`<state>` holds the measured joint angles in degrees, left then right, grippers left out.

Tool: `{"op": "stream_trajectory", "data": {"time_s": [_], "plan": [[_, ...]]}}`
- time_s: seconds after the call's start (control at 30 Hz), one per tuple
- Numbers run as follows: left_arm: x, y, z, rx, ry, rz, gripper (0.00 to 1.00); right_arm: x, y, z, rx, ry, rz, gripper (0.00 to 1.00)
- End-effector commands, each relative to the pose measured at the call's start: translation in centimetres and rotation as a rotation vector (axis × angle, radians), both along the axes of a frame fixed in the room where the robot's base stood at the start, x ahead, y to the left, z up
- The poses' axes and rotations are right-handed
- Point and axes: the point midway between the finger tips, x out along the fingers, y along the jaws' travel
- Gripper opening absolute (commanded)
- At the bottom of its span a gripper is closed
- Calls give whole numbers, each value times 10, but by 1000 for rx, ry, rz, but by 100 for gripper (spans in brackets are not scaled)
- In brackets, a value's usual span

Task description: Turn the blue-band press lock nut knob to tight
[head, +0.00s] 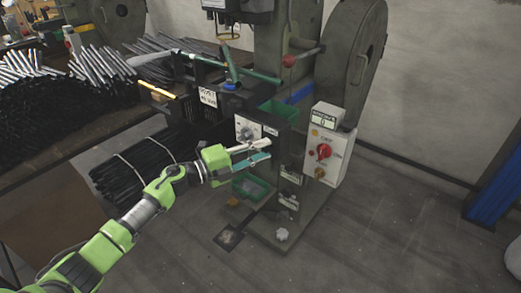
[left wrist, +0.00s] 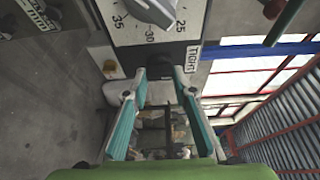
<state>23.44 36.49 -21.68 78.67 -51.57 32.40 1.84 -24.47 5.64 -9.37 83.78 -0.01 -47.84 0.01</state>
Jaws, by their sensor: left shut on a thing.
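The press (head: 270,45) stands at centre, with a blue strip (head: 300,94) on it. Its white dial panel (head: 248,128) has a grey knob; in the left wrist view the numbered panel (left wrist: 125,30) and grey dial knob (left wrist: 153,10) show close up. A TIGHT label (left wrist: 192,58) is beside the fingertips. My left gripper (head: 268,150) reaches the press front just below the dial. In the left wrist view its fingertips (left wrist: 160,74) are closed in on a dark part, seemingly the lock nut knob, mostly hidden between them. Its exact angle cannot be told. My right gripper is not in view.
A control box (head: 328,160) with a red rotary switch (head: 323,151) stands close right of my gripper. Green bins (head: 250,187) are below and behind it. A bench of dark rods (head: 60,105) fills the left. The floor at the front right is clear.

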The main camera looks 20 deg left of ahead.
Motion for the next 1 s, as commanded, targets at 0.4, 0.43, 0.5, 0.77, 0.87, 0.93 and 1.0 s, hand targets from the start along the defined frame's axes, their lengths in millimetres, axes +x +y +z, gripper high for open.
{"op": "stream_trajectory", "data": {"time_s": [0.4,0.43,0.5,0.77,0.87,0.93,1.0], "plan": [[0,0,-1,2,1,-1,42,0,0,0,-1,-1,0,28],[0,0,-1,2,1,-1,42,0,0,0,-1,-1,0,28],[0,0,-1,1,0,-1,42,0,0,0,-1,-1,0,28],[-11,10,-2,3,2,0,42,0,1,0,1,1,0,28],[-25,22,-3,4,4,0,42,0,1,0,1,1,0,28],[-36,33,-3,4,4,0,42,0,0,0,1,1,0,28],[-47,43,-3,4,4,1,42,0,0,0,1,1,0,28]]}}
